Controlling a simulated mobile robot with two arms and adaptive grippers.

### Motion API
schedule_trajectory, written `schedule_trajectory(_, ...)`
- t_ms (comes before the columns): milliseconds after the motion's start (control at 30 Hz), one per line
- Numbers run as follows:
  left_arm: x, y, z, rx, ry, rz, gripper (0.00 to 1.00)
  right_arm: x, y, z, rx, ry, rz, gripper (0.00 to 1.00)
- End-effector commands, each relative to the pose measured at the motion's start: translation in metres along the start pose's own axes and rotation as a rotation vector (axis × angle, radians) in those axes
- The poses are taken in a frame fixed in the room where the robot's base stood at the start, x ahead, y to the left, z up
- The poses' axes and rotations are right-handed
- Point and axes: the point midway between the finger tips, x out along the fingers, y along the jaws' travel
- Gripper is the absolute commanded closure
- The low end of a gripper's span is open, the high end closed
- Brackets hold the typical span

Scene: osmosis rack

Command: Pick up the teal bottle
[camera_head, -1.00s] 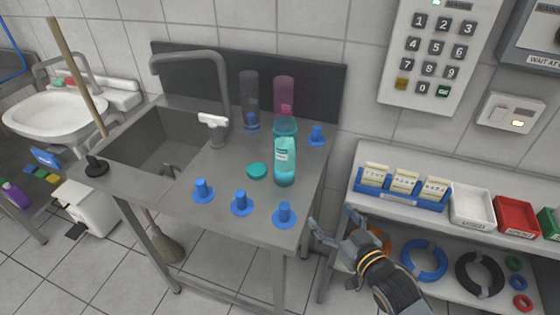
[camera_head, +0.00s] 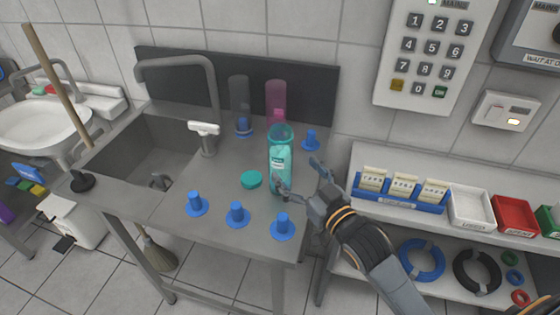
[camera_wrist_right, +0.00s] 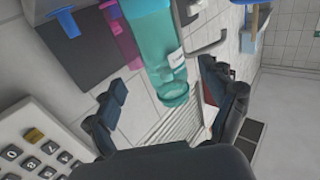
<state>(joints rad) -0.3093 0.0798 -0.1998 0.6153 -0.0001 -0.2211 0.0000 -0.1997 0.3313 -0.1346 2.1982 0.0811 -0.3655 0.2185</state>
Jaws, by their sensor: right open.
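The teal bottle (camera_head: 281,163) stands upright on the steel counter beside the sink, with a white label on its front. Its open top faces up, and a teal cap (camera_head: 252,179) lies on the counter to its left. My right gripper (camera_head: 298,176) is open at the bottle's right side, its fingers pointing toward it. One fingertip overlaps the lower part of the bottle in the head view. In the right wrist view the bottle (camera_wrist_right: 155,40) lies ahead, between the open fingers (camera_wrist_right: 165,95); contact cannot be told. My left gripper is not in view.
Blue pegs (camera_head: 237,214) stand along the counter's front, with another (camera_head: 311,140) at back right. The faucet (camera_head: 205,100) rises left. A shelf (camera_head: 400,212) with trays stands right.

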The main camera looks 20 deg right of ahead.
Motion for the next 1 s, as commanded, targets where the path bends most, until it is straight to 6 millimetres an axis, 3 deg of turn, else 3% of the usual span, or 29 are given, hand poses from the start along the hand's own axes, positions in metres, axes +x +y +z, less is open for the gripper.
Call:
schedule_trajectory(267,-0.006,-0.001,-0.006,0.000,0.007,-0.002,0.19,0.022,-0.001,-0.002,0.000,-0.001,0.000,0.17)
schedule_trajectory(533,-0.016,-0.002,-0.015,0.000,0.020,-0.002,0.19,0.061,-0.004,-0.002,-0.001,-0.001,0.000,0.17)
schedule_trajectory(833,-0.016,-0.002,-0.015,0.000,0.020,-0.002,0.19,0.066,-0.004,0.000,-0.001,-0.001,-0.001,0.17)
schedule_trajectory(1000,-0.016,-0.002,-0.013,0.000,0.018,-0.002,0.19,0.066,-0.004,0.000,-0.001,-0.001,0.000,0.50)
